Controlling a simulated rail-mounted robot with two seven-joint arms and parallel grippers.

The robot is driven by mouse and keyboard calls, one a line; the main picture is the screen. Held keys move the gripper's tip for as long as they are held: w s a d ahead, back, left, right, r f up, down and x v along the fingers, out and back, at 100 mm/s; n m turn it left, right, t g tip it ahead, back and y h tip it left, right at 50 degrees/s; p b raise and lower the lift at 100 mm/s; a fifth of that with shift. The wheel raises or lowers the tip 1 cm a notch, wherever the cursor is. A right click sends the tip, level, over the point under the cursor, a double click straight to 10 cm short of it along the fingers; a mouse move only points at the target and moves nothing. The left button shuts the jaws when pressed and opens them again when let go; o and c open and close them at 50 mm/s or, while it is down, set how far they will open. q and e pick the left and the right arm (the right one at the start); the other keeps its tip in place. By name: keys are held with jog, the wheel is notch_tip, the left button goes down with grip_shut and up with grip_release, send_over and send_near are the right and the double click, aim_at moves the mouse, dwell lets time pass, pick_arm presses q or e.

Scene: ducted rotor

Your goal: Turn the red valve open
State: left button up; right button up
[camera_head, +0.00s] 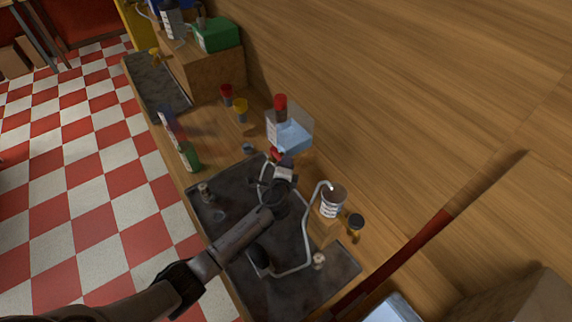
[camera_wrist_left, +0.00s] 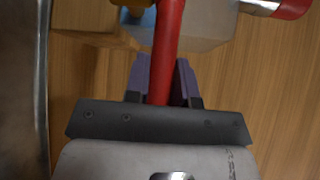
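The red valve (camera_head: 276,154) shows as a small red patch at the back edge of the dark sink tray in the head view, mostly hidden behind my left gripper (camera_head: 285,164). In the left wrist view its red bar (camera_wrist_left: 168,45) runs down between the two purple fingers of my left gripper (camera_wrist_left: 163,75). The fingers lie close against both sides of the bar and look shut on it. The contact faces are hidden. My right gripper is in neither view.
A bent metal pipe (camera_head: 306,225) arches over the dark tray (camera_head: 330,275). A clear blue container (camera_head: 290,137) stands just behind the gripper. A white-labelled cup (camera_head: 333,203) and a dark-capped jar (camera_head: 355,224) stand to the right. A bottle (camera_head: 189,156) is on the left.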

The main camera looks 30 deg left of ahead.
pick_arm(q)
grip_shut()
